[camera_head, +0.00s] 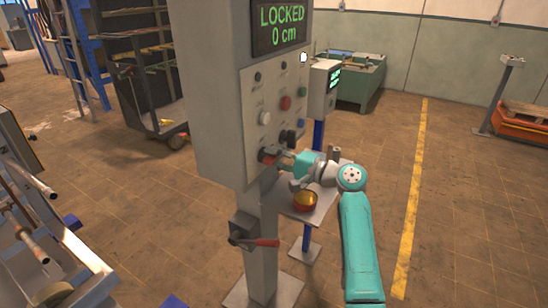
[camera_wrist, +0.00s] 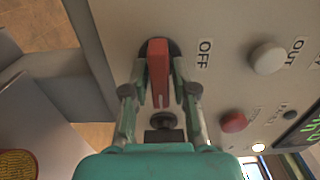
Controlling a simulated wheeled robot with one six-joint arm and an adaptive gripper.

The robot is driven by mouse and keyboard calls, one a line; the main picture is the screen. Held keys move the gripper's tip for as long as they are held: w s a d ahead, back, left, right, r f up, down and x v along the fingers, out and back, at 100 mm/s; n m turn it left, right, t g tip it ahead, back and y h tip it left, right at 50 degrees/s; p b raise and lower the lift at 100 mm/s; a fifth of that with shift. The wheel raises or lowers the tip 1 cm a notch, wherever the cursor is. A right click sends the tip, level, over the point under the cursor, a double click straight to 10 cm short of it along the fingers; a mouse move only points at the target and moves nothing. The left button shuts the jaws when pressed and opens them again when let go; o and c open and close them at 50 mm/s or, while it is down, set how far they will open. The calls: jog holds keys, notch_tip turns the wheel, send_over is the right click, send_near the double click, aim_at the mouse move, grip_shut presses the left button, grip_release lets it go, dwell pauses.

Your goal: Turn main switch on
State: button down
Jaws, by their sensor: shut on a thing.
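The main switch (camera_head: 267,155) is a red handle on a dark round base, low on the front of the grey control cabinet (camera_head: 213,90). In the wrist view the red handle (camera_wrist: 158,62) stands between my fingers, next to the printed word OFF. My gripper (camera_head: 284,158) reaches the panel from the right, and in the wrist view my gripper (camera_wrist: 161,93) is shut on the handle, one finger on each side. A dark knob (camera_wrist: 166,121) shows just below the handle. The fingers hide part of the switch base.
The cabinet display (camera_head: 281,27) reads LOCKED 0 cm. Other buttons, including a red one (camera_head: 286,103), sit above the switch.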

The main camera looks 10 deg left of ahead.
jog(key=c, duration=1.1)
grip_release()
jog(key=shift+d, duration=0.1)
jog(key=v, duration=1.2)
